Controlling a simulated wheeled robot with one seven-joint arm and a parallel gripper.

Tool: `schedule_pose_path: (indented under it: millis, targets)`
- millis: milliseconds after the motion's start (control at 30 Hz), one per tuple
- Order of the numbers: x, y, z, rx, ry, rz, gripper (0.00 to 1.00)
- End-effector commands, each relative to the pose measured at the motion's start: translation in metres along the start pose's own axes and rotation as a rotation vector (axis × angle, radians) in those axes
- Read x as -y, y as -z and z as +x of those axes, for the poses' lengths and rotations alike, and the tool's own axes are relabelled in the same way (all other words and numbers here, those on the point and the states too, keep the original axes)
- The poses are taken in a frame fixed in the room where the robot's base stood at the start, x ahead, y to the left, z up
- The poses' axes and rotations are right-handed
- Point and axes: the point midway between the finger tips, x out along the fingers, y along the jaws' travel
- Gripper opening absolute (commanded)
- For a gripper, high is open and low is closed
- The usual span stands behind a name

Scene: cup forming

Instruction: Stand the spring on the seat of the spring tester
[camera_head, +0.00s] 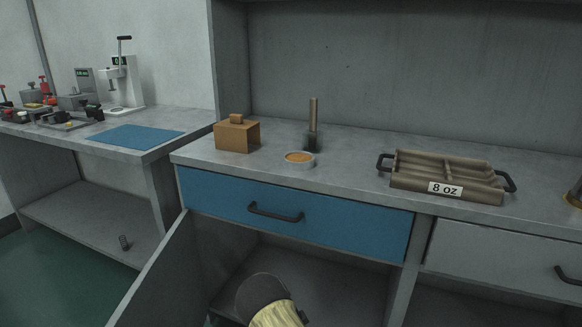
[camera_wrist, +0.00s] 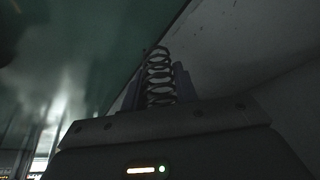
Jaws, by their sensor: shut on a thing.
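In the wrist view a dark coil spring (camera_wrist: 158,72) stands out between the two fingers of my gripper (camera_wrist: 157,85), which is shut on it. The spring's far end is free, and its near end is hidden by the gripper. My gripper is not seen in the head view. There, a small coil spring (camera_head: 124,242) stands on the lower shelf of the left bench; I cannot tell whether it is the same spring. The spring tester (camera_head: 122,82), a white stand with a black lever and a green display, is at the back of the left bench.
A blue mat (camera_head: 136,136) lies on the left bench, with several small devices (camera_head: 60,108) beyond it. The nearer bench holds a brown box (camera_head: 237,135), a round dish (camera_head: 299,160) and an "8 oz" mould (camera_head: 446,176). An open cabinet door (camera_head: 160,275) stands below it.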

Motion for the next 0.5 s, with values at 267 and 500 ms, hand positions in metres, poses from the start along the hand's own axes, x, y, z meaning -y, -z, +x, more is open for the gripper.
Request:
schedule_pose_path:
  millis: [267,500]
  targets:
    - [-0.004,0.032,-0.036,-0.001,0.039,-0.081,0.08]
    - [-0.013,0.066,-0.073,-0.001,0.082,-0.186,0.08]
